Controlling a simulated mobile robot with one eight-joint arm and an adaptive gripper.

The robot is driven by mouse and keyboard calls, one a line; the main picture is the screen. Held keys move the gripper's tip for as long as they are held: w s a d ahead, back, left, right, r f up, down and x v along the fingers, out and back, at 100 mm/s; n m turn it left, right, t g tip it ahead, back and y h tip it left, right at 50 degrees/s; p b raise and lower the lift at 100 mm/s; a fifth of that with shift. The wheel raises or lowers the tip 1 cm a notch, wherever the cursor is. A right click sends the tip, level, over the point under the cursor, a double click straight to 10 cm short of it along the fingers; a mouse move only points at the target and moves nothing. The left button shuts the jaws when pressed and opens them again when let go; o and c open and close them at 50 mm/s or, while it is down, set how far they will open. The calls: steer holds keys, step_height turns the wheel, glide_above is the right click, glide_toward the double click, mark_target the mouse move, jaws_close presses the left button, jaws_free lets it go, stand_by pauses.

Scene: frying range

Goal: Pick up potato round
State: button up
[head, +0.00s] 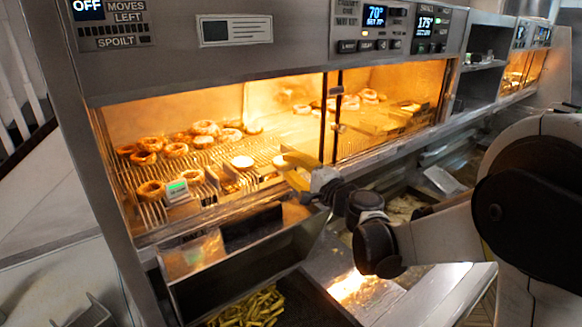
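Inside the lit warming cabinet, a pale, flat round piece (243,161) that looks like a potato round lies on the wire rack. A second pale round (280,161) lies to its right, close to my gripper. My gripper (291,168) reaches in from the right through the open front, low over the rack's front edge. Its yellowish fingers point left into the cabinet. They are small and blurred in the warm light, so I cannot tell how far apart they are or whether anything is between them.
Several browned rings (204,128) lie on the rack's left and back. A small green-labelled tag (177,189) stands at the front edge. A dark upright divider (331,117) stands right of my gripper. Below are a metal chute (190,251) and a bin of fries (250,306).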

jaws_close()
steer(key=shift+r+p, duration=0.95)
steer(key=shift+r, duration=0.4)
steer(key=shift+f, duration=0.1)
steer(key=s+d+r+p, duration=0.4)
steer(key=s+d, duration=0.3)
steer(key=s, duration=0.4)
steer(key=shift+s+d+r, duration=0.3)
steer(key=shift+d+r, duration=0.1)
steer(key=shift+r, duration=0.1)
